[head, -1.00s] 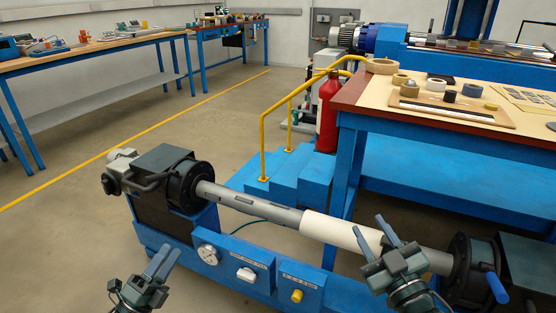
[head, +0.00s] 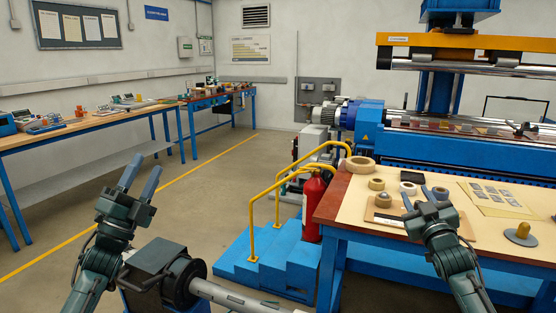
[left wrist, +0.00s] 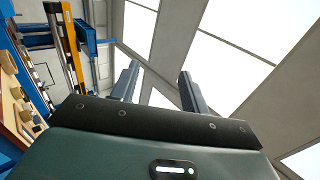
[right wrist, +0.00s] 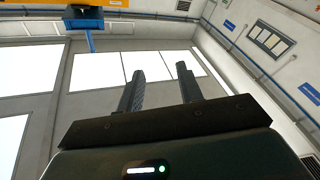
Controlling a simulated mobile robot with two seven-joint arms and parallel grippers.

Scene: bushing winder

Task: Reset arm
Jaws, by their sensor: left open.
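My left gripper (head: 140,178) is raised at the left in the head view, fingers pointing up and apart. It is open and empty, above and left of the winder's dark chuck (head: 183,283). In the left wrist view its two fingers (left wrist: 155,85) stand apart against the ceiling. My right gripper (head: 417,198) is raised at the right, in front of the wooden workbench in the picture. In the right wrist view its fingers (right wrist: 160,90) are apart with nothing between them. The winder's grey shaft (head: 235,297) shows only in part at the bottom edge.
The workbench (head: 333,208) carries tape rolls (head: 360,165) and small tools. A red fire extinguisher (head: 313,205) stands by blue steps (head: 262,262) with yellow handrails (head: 251,225). A long bench (head: 85,128) stands at the far left. Floor between is clear.

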